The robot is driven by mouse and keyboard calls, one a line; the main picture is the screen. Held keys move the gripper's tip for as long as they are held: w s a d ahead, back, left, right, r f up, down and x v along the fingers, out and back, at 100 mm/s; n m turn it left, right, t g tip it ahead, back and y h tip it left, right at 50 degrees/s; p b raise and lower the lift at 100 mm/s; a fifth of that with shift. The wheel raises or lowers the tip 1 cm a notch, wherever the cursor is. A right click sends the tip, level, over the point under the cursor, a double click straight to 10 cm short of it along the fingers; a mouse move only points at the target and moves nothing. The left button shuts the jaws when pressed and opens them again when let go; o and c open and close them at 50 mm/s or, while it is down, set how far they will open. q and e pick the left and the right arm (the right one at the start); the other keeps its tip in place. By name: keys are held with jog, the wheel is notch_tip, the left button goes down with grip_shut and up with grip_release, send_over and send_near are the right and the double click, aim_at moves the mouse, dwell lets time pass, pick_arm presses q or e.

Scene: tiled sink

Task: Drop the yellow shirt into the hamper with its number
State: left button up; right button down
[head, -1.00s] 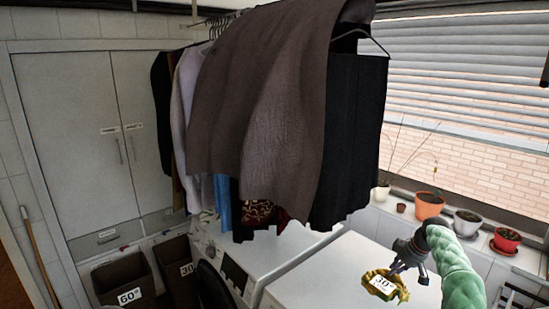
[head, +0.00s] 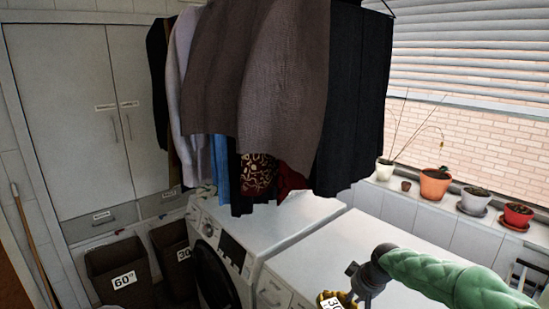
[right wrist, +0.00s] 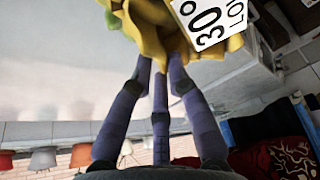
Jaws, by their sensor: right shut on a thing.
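The yellow shirt (right wrist: 150,35) is bunched up, with a white tag reading 30° (right wrist: 208,22) on it. My right gripper (right wrist: 158,68) is shut on the shirt. In the head view the shirt (head: 347,298) shows at the bottom edge, partly cut off, below my right gripper (head: 360,285), in front of the white machine. Two dark brown hampers stand on the floor at lower left: one labelled 60° (head: 118,265) and, right of it, one whose label reads 30 (head: 170,240), partly hidden by the washer. My left gripper is not in view.
A washing machine (head: 230,255) stands between the shirt and the hampers, with a second white machine (head: 400,250) to its right. Hanging clothes (head: 270,80) fill the upper middle. Potted plants (head: 435,183) line the right sill.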

jog(key=s+a+f+b, duration=0.3)
jog(key=s+a+f, duration=0.2)
jog(key=s, duration=0.3)
jog(key=shift+s+a, duration=0.2)
jog(key=shift+f, duration=0.1)
